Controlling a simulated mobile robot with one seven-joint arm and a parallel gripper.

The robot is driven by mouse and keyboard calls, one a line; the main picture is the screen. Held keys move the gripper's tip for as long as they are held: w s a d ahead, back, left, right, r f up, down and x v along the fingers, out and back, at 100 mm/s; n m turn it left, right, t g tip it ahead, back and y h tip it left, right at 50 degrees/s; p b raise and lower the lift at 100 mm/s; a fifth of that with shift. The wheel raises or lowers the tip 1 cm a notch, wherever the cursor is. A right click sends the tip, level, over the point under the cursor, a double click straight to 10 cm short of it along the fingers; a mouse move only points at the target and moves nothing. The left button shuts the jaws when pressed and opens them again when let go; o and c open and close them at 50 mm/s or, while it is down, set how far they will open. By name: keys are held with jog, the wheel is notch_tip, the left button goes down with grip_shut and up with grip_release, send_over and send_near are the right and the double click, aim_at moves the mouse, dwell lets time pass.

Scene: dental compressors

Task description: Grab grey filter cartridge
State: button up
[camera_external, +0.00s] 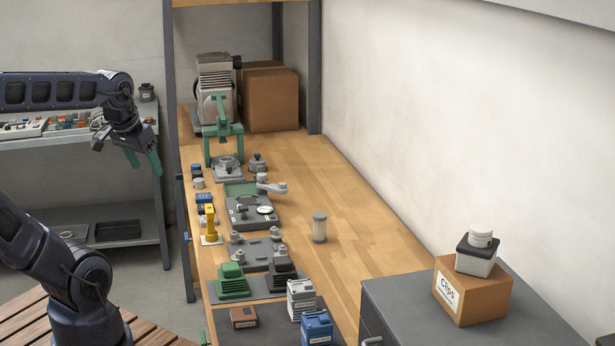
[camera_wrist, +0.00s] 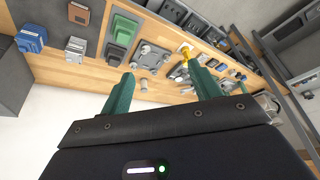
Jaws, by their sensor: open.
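The grey filter cartridge (camera_external: 319,228) is a small upright cylinder with a pale body and darker end. It stands alone on the wooden bench, right of the grey fixtures. My gripper (camera_external: 142,160) has green fingers and hangs left of the bench, well away from the cartridge. The wrist view shows the fingers (camera_wrist: 160,71) apart with nothing held between them.
The wooden bench (camera_external: 330,180) carries grey fixtures (camera_external: 252,210), a yellow part (camera_external: 210,222), a green block (camera_external: 232,281) and a blue box (camera_external: 317,327). A cardboard box (camera_external: 271,97) stands at the back. A grey cabinet (camera_external: 440,315) stands front right. Bench right of the fixtures is mostly clear.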

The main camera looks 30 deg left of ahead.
jog(key=w+d+r+m+g, duration=0.1)
jog(key=w+d+m, duration=0.15)
jog(key=w, duration=0.45)
jog(key=w+d+r+m, duration=0.1)
jog(key=w+m, duration=0.2)
jog(key=w, duration=0.4)
jog(key=m+g, duration=0.4)
jog(key=m, duration=1)
send_over(320, 226)
jog(key=w, duration=0.2)
jog(key=f, duration=1.5)
jog(key=a+f, duration=0.1)
jog(key=f, duration=0.7)
jog(key=shift+s, duration=0.15)
jog(key=shift+d+f, duration=0.15)
jog(key=shift+f, duration=0.3)
notch_tip(320, 226, down, 10)
jog(key=shift+f, duration=0.25)
jog(key=c, duration=1.1)
jog(key=shift+r, duration=0.1)
